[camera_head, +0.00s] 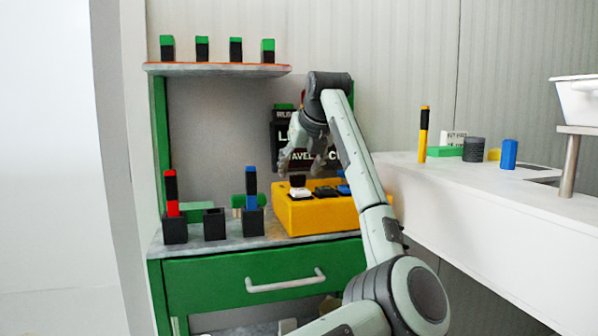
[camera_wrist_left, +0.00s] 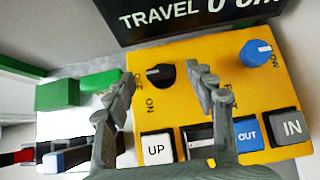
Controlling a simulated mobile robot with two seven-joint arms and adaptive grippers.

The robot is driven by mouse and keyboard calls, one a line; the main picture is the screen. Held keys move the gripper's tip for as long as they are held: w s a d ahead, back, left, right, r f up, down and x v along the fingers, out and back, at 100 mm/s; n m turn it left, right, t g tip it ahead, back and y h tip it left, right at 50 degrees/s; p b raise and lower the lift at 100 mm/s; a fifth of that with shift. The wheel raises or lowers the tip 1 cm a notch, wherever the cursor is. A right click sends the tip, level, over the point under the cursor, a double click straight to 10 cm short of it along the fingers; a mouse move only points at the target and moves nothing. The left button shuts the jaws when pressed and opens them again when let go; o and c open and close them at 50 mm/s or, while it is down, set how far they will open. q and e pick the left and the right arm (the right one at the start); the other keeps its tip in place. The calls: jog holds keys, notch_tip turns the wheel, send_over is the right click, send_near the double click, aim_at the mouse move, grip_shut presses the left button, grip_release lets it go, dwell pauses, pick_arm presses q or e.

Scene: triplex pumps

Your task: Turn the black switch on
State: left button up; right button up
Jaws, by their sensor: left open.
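The black switch (camera_wrist_left: 161,75) is a round knob on top of the yellow control box (camera_wrist_left: 225,75), with OFF and ON lettering beside it. Its setting is hard to read. My left gripper (camera_head: 302,170) hangs pointing down over the yellow box (camera_head: 320,216) in the head view. In the left wrist view its open fingers (camera_wrist_left: 162,86) stand on either side of the switch in the picture, with nothing between them. I cannot tell whether they touch the switch. My right gripper is not in view.
The box also carries a blue knob (camera_wrist_left: 257,52), a white UP button (camera_wrist_left: 157,147), a blue OUT button (camera_wrist_left: 248,134) and a grey IN button (camera_wrist_left: 291,127). A black TRAVEL display (camera_wrist_left: 190,15) stands behind. Black holders (camera_head: 215,224) and green blocks (camera_wrist_left: 58,95) are to the left.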

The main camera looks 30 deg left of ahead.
pick_arm(q)
jog(key=shift+x, duration=0.95)
jog(key=shift+r, duration=0.1)
jog(key=shift+c, duration=0.6)
jog(key=c, duration=1)
jog(key=shift+c, duration=0.2)
